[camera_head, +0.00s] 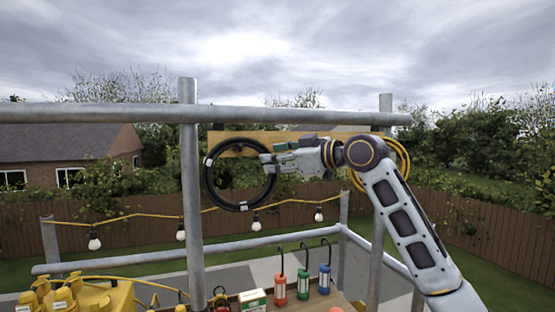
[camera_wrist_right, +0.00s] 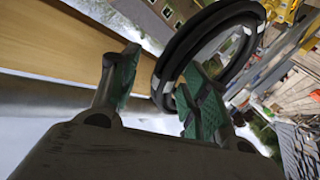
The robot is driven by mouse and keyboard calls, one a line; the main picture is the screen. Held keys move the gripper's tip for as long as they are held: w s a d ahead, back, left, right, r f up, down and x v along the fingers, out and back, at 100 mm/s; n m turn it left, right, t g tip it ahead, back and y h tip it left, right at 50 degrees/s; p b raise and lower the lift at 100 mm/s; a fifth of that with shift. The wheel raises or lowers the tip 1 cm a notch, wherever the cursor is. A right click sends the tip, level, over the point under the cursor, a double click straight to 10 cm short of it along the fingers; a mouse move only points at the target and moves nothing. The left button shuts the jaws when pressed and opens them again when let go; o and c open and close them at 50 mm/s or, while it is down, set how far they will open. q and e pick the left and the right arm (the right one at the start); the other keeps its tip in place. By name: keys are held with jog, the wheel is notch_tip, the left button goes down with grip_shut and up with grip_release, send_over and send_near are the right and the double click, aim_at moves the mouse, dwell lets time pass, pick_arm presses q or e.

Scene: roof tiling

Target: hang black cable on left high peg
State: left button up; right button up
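The black cable (camera_head: 210,182) is a round coil with pale bands. In the head view it hangs upright in front of the left part of a wooden board (camera_head: 235,141). My right gripper (camera_head: 268,163) is at the coil's upper right side. In the right wrist view the green-padded fingers (camera_wrist_right: 158,80) stand apart. The black cable (camera_wrist_right: 205,28) passes between them, close to the right finger, with a clear gap to the left finger. No peg shows clearly, so I cannot tell whether the coil rests on one. My left gripper is out of view.
A yellow cable coil (camera_head: 402,158) hangs at the board's right end, behind my right arm. A grey scaffold post (camera_head: 190,200) and rail (camera_head: 90,113) stand close by. Below are red, green and blue lamps (camera_head: 303,285) and yellow equipment (camera_head: 105,297).

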jog(key=shift+w+f, duration=0.1)
jog(key=shift+f, duration=0.05)
jog(key=shift+d, duration=0.1)
jog(key=v, duration=1.2)
dwell(0.5)
